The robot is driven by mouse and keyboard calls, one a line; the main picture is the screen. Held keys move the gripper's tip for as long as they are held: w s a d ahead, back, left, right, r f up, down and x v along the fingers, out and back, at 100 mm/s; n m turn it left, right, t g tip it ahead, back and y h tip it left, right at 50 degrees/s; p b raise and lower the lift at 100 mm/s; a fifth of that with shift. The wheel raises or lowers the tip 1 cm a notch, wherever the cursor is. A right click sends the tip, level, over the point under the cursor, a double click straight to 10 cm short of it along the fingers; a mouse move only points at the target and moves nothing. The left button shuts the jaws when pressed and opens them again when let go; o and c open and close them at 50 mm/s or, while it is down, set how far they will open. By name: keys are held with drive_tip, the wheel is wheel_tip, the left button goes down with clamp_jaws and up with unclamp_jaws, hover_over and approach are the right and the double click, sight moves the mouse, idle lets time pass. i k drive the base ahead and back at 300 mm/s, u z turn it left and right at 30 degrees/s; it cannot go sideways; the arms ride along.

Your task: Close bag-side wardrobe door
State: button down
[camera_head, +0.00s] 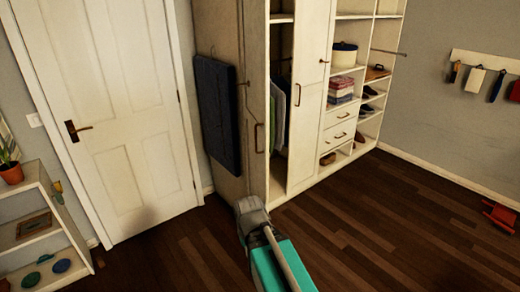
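The cream wardrobe (303,178) stands at the back centre. A dark blue bag-like flat item (217,112) hangs against its left side. On that side, a narrow cream door panel (255,80) with a long handle shows at a steep angle. To its right is a dark gap with hanging clothes (279,112), so the compartment is open there. Another door panel (307,95) with a small knob stands right of the gap. My gripper (251,207) is low in front of the wardrobe's left corner; its fingers are unclear, and contact with the panel cannot be told.
A white room door (110,150) is shut at left. A low shelf (35,225) with a potted plant stands at lower left. Wardrobe drawers (340,125) and open shelves are at right. A small red object (498,215) lies on the otherwise clear wooden floor (390,220).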

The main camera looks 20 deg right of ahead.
sight(255, 15)
drive_tip(key=i, duration=0.9)
drive_tip(key=z, duration=0.05)
